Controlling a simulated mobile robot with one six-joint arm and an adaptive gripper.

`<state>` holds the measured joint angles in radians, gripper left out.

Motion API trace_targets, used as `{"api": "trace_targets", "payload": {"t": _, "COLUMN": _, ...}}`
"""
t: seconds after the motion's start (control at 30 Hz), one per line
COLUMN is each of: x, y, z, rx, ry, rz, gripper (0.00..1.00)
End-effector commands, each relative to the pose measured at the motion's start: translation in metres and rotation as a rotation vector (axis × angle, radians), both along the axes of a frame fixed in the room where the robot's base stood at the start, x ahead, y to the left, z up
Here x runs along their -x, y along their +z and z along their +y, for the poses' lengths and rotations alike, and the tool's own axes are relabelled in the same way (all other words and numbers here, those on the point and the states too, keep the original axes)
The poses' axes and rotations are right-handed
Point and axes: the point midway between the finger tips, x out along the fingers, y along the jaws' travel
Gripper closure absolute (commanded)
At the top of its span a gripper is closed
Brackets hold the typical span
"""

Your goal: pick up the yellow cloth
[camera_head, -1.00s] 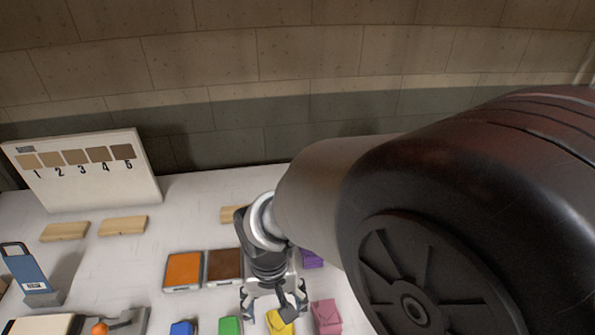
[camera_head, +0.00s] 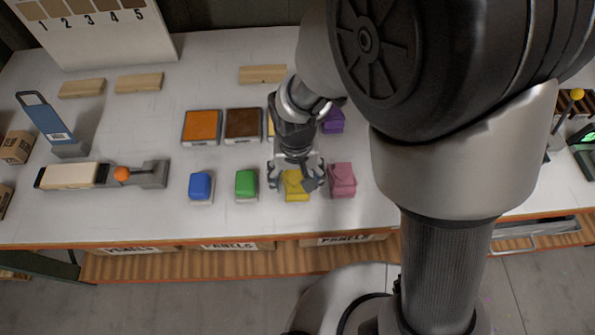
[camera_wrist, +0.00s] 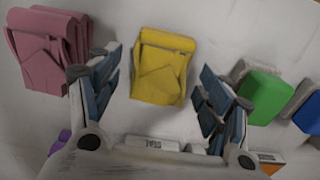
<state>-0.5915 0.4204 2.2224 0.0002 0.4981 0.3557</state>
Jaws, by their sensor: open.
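The yellow cloth (camera_head: 296,186) is a folded stack on the white table, partly hidden by my gripper in the head view. In the wrist view the yellow cloth (camera_wrist: 163,66) lies just beyond and between the fingertips. My gripper (camera_head: 297,183) is open and empty above it, pointing down. In the wrist view the blue-padded fingers of my gripper (camera_wrist: 160,90) stand on either side of the near end of the cloth, and I cannot tell whether they touch it.
A pink cloth (camera_head: 342,179) lies close to the right of the yellow one. Green (camera_head: 246,184) and blue (camera_head: 200,187) blocks stand to the left. Orange (camera_head: 201,126) and brown (camera_head: 243,124) trays and a purple cloth (camera_head: 333,121) lie behind. The table's front edge is clear.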

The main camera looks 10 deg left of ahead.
Motion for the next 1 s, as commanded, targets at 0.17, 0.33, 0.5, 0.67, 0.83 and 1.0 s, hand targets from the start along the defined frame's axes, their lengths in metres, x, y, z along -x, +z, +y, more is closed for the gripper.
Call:
{"api": "trace_targets", "payload": {"t": 0.17, "x": 0.0001, "y": 0.0011, "z": 0.0001, "rx": 0.000, "ry": 0.000, "rz": 0.000, "gripper": 0.34}}
{"api": "trace_targets", "payload": {"t": 0.33, "x": 0.0001, "y": 0.0012, "z": 0.0001, "rx": 0.000, "ry": 0.000, "rz": 0.000, "gripper": 0.45}}
{"api": "trace_targets", "payload": {"t": 0.5, "x": 0.0002, "y": 0.0011, "z": 0.0001, "rx": 0.000, "ry": 0.000, "rz": 0.000, "gripper": 0.56}}
{"api": "trace_targets", "payload": {"t": 0.67, "x": 0.0002, "y": 0.0011, "z": 0.0000, "rx": 0.000, "ry": 0.000, "rz": 0.001, "gripper": 0.67}}
{"api": "trace_targets", "payload": {"t": 0.83, "x": 0.0002, "y": 0.0011, "z": 0.0000, "rx": 0.000, "ry": 0.000, "rz": 0.001, "gripper": 0.72}}
{"api": "trace_targets", "payload": {"t": 1.0, "x": 0.0001, "y": 0.0024, "z": 0.0001, "rx": 0.000, "ry": 0.000, "rz": 0.000, "gripper": 0.72}}
